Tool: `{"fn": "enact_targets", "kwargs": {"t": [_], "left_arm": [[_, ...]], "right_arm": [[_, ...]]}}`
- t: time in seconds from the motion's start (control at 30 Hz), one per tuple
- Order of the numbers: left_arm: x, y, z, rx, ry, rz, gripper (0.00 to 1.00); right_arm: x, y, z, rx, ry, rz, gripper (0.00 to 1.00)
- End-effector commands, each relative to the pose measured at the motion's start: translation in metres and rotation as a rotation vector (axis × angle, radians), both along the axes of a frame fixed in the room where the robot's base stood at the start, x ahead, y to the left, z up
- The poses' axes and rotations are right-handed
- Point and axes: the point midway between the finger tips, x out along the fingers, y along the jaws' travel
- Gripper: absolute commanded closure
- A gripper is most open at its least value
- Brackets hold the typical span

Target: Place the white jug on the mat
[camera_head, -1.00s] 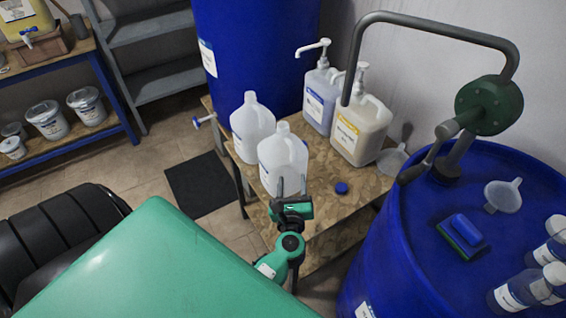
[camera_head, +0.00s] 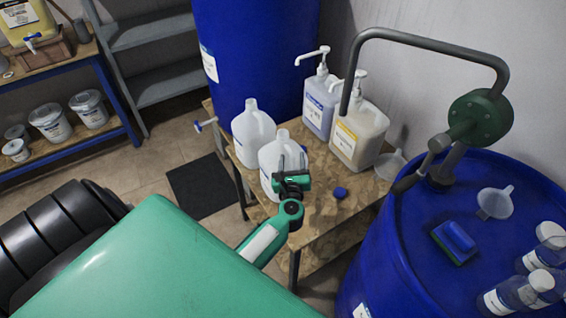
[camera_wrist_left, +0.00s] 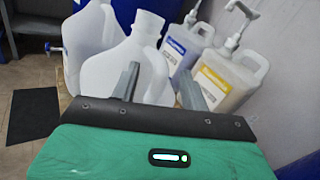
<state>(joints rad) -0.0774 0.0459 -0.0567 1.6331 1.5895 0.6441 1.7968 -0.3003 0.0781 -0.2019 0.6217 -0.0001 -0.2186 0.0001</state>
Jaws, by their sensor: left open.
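Two translucent white jugs stand upright on a wooden-topped table: a front jug (camera_head: 275,157) and a rear jug (camera_head: 252,128). In the left wrist view the front jug (camera_wrist_left: 115,75) is close, with the rear jug (camera_wrist_left: 88,35) behind it at the left. My left gripper (camera_head: 292,164) is open at the near right side of the front jug, its fingers overlapping the jug in the picture. In the left wrist view one finger of the gripper (camera_wrist_left: 158,82) crosses the jug's body. I cannot tell if they touch. The dark mat (camera_head: 202,186) lies on the floor left of the table. My right gripper is not in view.
Two pump bottles, one bluish (camera_head: 320,105) and one cream (camera_head: 357,138), stand behind the jugs. A blue cap (camera_head: 340,192) lies on the tabletop (camera_head: 325,215). A blue drum (camera_head: 415,250) with a hand pump stands at right, another blue drum (camera_head: 255,50) behind.

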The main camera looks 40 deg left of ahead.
Motion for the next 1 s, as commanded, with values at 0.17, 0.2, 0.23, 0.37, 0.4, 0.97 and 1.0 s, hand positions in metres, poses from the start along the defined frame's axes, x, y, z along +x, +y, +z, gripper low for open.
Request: {"fn": "enact_targets", "kwargs": {"t": [0.17, 0.2, 0.23, 0.37, 0.4, 0.97, 1.0], "left_arm": [[0.0, 0.0, 0.0, 0.0, 0.0, 0.0, 0.68], [0.0, 0.0, 0.0, 0.001, 0.001, 0.0, 0.76], [0.0, 0.0, 0.0, 0.001, 0.001, 0.0, 0.82], [0.0, 0.0, 0.0, 0.001, 0.001, 0.0, 1.0], [0.0, 0.0, 0.0, 0.001, 0.001, 0.0, 1.0], [0.0, -0.001, 0.027, -0.002, -0.004, 0.002, 1.0], [-0.001, -0.001, 0.036, -0.003, -0.005, 0.002, 1.0]], "right_arm": [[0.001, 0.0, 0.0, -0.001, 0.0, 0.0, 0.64], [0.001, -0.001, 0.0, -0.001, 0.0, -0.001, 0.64], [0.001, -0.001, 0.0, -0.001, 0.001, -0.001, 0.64], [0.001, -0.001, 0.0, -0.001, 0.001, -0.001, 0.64], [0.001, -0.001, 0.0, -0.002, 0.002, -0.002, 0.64], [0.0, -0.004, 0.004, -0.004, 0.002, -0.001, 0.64], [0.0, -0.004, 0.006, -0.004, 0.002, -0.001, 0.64]]}}
